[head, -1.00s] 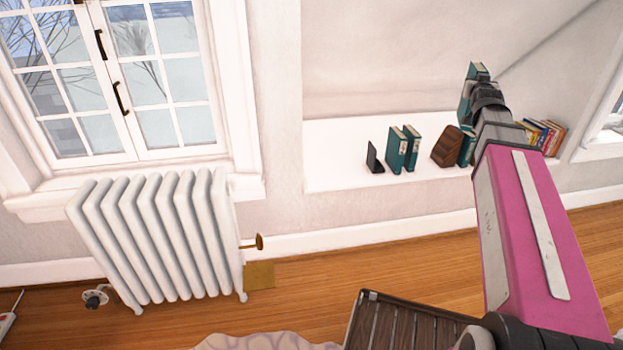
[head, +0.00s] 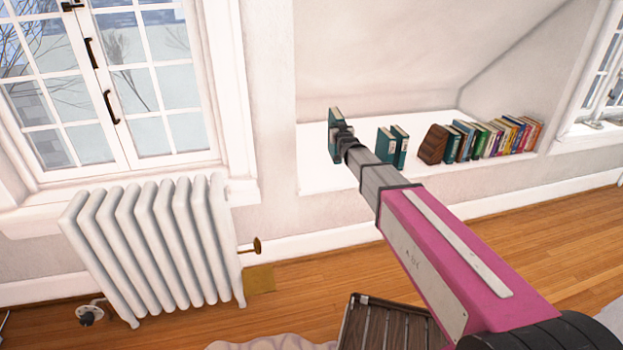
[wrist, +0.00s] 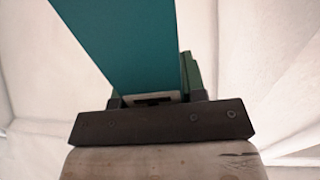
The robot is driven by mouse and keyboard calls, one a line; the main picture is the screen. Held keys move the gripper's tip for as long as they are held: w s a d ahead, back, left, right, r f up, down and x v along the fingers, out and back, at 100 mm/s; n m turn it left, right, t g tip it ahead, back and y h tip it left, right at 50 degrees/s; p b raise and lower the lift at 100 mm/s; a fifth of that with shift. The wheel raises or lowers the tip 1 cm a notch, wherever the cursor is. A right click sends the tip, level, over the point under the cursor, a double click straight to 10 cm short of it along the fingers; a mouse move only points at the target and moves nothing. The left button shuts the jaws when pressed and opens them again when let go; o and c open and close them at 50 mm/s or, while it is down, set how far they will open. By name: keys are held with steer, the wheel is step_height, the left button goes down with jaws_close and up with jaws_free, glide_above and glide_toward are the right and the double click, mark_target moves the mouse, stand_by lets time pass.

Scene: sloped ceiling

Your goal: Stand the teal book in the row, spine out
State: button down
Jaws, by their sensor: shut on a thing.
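My gripper (head: 345,138) is shut on a teal book (head: 334,130), which it holds roughly upright near the left end of the white alcove shelf (head: 313,172). The fingertips are mostly hidden in the head view. In the wrist view the held teal book (wrist: 130,40) rises from the jaws (wrist: 155,100), with a green edge beside it. Two teal books (head: 401,146) stand to the right of my gripper. The row of books (head: 497,140), in several colours, stands farther right, against a brown wooden wedge-shaped block (head: 433,144).
A white radiator (head: 155,245) stands below the window (head: 110,80) at left. A gap lies between the two teal books and the wooden block. My pink arm crosses the front of the shelf. A brown slatted piece (head: 385,325) is at the bottom.

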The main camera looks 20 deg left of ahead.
steer(key=s+a+f+n+g+y, duration=0.1)
steer(key=s+a+f+y, duration=0.15)
steer(key=a+f, duration=0.65)
steer(key=w+a+f, duration=0.3)
steer(key=w+f, duration=0.6)
steer(key=w, duration=0.1)
steer(key=shift+w+a, duration=0.2)
steer(key=shift+a, duration=0.1)
steer(key=shift+f+h, duration=0.15)
steer(key=shift+h, duration=0.1)
steer(key=c, duration=0.7)
jaws_free()
